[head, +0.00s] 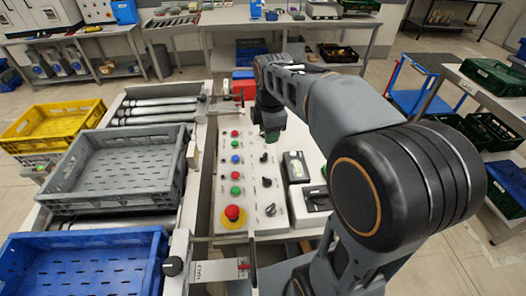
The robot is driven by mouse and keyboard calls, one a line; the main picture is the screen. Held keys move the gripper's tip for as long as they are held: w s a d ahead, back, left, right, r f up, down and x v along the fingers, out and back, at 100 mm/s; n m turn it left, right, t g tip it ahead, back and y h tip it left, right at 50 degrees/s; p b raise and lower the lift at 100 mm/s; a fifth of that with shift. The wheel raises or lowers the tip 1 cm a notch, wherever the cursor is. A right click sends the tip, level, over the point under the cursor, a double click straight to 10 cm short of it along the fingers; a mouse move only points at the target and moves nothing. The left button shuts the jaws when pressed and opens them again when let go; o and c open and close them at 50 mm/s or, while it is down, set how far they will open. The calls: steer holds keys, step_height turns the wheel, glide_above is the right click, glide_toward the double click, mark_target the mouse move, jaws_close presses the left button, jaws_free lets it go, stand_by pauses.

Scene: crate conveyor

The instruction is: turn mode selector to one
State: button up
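The control panel (223,185) is a light board with a column of red, blue and green buttons on its left. A yellow and red mushroom button (232,214) sits at its lower left. Several black selector knobs stand in a column on its right: an upper knob (264,157), a middle knob (267,182) and a larger lower knob (271,210). Their labels are too small to read, so I cannot tell which is the mode selector. My gripper (271,135) points down over the panel's far end, beyond the upper knob. Its fingers are too small and partly hidden to judge.
A roller conveyor left of the panel carries a grey crate (70,208) and a blue crate (20,240). A yellow crate (22,130) stands further left. Black boxes (295,168) lie right of the knobs, close to my arm. A red box (244,88) stands behind the panel.

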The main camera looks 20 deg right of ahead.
mark_target(264, 155)
steer(key=w+n+g, duration=0.1)
steer(key=w+n, duration=0.4)
steer(key=n, duration=0.1)
steer(key=shift+n, duration=0.3)
steer(key=f, duration=0.6)
steer(key=f+p, duration=0.1)
steer(key=f, duration=0.6)
steer(key=shift+s+f, duration=0.2)
steer(key=shift+f, duration=0.1)
jaws_close()
